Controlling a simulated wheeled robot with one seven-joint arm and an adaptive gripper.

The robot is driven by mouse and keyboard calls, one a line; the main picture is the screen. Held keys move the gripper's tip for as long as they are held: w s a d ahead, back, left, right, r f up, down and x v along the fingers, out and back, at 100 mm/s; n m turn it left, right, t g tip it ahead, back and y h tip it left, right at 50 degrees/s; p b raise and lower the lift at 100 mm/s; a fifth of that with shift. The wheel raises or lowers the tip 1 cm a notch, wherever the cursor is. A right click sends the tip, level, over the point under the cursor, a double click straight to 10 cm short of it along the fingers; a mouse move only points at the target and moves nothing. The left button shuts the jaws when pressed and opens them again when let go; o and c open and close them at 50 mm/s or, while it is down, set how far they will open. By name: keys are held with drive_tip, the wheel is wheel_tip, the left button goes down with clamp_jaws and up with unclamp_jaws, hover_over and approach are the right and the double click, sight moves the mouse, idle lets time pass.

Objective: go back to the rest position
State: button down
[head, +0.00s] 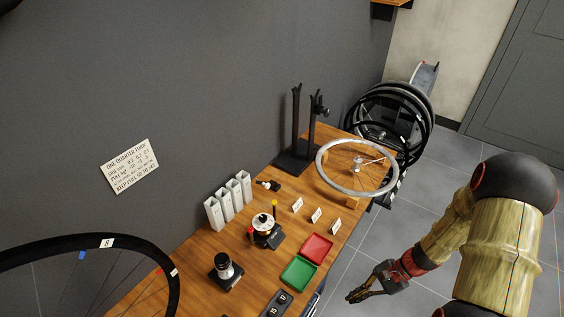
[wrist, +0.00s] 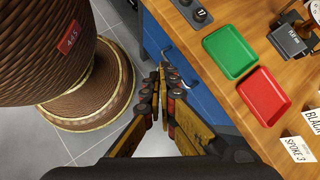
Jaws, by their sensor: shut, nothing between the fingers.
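My gripper (head: 354,297) is over the grey tiled floor, off the right side of the wooden bench (head: 190,262) in the head view. Its fingers are empty. In the wrist view the gripper (wrist: 163,80) shows its two fingers drawn together, with nothing between them. They are beside the bench's blue front with its dark handles, apart from the trays on top. My arm comes in from the right of the head view, bent at the elbow.
The bench carries a green tray (head: 299,271), a red tray (head: 316,248), small white cards, white holders (head: 229,203), a black stand (head: 297,146) and a silver wheel rim (head: 325,178). Black wheels (head: 428,112) stand beyond. Tiled floor (head: 449,163) is free right of the bench.

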drive_tip(key=s+a+r+n+t+h, duration=0.1)
drive_tip(key=r+n, duration=0.3)
drive_tip(key=r, duration=1)
drive_tip(key=s+a+r+n+t+h+p, duration=0.1)
drive_tip(key=s+a+r+n+t+h, duration=0.1)
drive_tip(key=r, duration=1.1)
drive_tip(key=s+a+r+n+t+h+p, duration=0.1)
drive_tip(key=s+r+n+t+h, duration=0.3)
drive_tip(key=r, duration=1)
drive_tip(key=s+n+h, duration=0.1)
drive_tip(key=n, duration=0.2)
drive_tip(key=shift+a+r, duration=0.2)
drive_tip(key=shift+r, duration=0.15)
